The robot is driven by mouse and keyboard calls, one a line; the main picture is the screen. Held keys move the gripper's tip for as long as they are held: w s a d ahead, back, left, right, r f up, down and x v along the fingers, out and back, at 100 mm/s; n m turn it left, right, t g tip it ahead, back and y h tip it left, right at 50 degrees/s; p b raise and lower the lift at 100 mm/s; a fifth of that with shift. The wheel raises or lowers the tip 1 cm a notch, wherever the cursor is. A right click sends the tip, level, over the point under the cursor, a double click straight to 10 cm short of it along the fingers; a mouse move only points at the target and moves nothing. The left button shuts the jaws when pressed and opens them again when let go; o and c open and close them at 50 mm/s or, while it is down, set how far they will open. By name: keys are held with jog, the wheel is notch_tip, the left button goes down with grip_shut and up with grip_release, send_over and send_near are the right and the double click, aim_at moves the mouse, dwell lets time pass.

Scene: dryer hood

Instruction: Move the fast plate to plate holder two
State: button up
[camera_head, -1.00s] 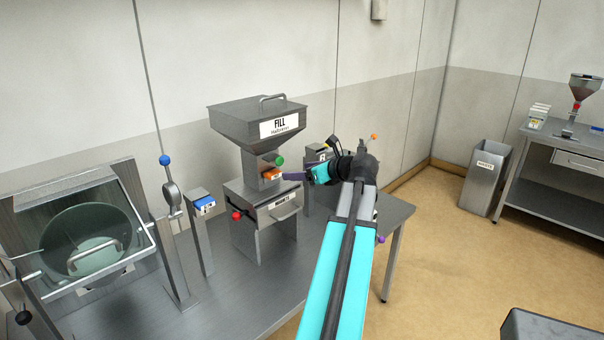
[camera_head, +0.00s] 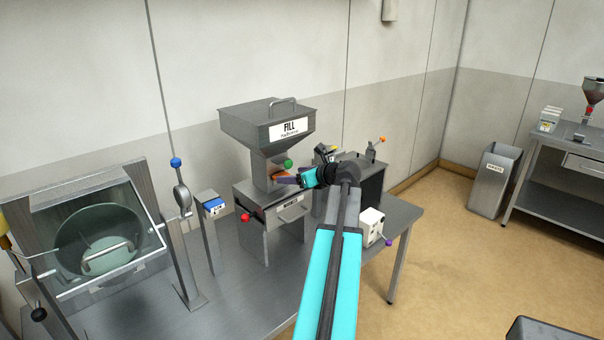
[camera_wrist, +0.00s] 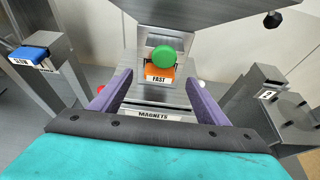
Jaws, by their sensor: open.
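The fast plate is orange with a FAST label and sits in the slot below the hopper; it shows in the wrist view (camera_wrist: 160,74) and is partly hidden in the head view (camera_head: 279,175). A green knob (camera_wrist: 162,56) is just above it. My gripper (camera_wrist: 158,82) is open, its two purple fingers on either side of the plate, with nothing visibly gripped. In the head view my gripper (camera_head: 288,180) reaches the slot from the right. A grey holder (camera_wrist: 266,93) with a small number label, probably 2, stands at right in the wrist view.
The FILL hopper (camera_head: 268,124) overhangs the slot. A blue SLOW plate (camera_head: 214,206) rests on a post to the left. A red knob (camera_head: 245,217) is below the slot. A white box (camera_head: 371,225) stands right of my arm. A glass-fronted hood (camera_head: 88,225) is at far left.

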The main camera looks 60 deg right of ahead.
jog(key=shift+p+x, duration=0.6)
jog(key=shift+x, duration=2.1)
jog(key=shift+s, duration=0.1)
jog(key=c, duration=1.5)
jog(key=shift+s+a+p, duration=0.25)
jog(key=shift+s+a, duration=0.1)
jog(key=shift+s, duration=0.75)
jog(key=shift+s+a+p, duration=0.3)
jog(key=shift+s+a, duration=0.1)
jog(key=shift+s, duration=0.7)
jog(key=shift+s+a+p, duration=0.25)
jog(key=shift+s+a, duration=0.1)
jog(key=shift+s, duration=0.8)
jog(key=shift+p, duration=0.35)
jog(key=shift+s, duration=0.1)
jog(key=shift+s+a+p, duration=0.25)
jog(key=shift+s+p, duration=0.05)
jog(key=shift+s, duration=0.5)
jog(key=shift+s+a+p, duration=0.25)
jog(key=shift+s, duration=0.55)
